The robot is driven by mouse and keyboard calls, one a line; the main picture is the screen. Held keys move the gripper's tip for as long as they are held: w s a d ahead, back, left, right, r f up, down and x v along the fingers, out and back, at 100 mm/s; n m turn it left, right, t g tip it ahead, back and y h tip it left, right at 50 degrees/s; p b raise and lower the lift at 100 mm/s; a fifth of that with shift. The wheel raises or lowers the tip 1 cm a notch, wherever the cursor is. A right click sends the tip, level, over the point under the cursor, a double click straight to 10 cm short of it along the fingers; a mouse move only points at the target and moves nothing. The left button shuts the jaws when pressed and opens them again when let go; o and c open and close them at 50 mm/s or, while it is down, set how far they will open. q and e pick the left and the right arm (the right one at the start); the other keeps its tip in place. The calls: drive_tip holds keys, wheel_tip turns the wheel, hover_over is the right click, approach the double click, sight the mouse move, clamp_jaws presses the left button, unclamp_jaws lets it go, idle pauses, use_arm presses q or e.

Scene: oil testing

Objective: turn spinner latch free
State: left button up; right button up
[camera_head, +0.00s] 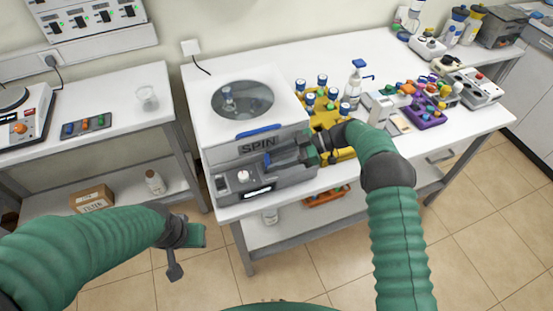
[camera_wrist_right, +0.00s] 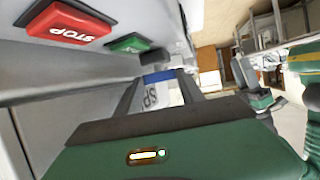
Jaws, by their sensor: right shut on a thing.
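The spinner (camera_head: 203,160) is a white and grey box with a "SPIN" label on its front, a round clear window in its lid and a blue handle (camera_head: 258,131) at the lid's front edge. My right gripper (camera_head: 272,158) reaches across the spinner's front from the right. It is shut on a small blue part at the front, the latch (camera_head: 267,159), mostly hidden by the fingers. In the right wrist view the fingers (camera_wrist_right: 158,82) point at the front panel near the "SP" lettering. My left gripper (camera_head: 174,262) hangs over the floor at lower left, away from the spinner; its jaw opening is unclear.
Red STOP (camera_wrist_right: 68,22) and green (camera_wrist_right: 130,42) buttons sit close to my right gripper. A side table (camera_head: 115,95) stands left. Floor in front is clear.

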drive_tip(key=shift+w+r, duration=0.1)
drive_tip(key=o, duration=1.4)
drive_tip(key=shift+c, duration=0.2)
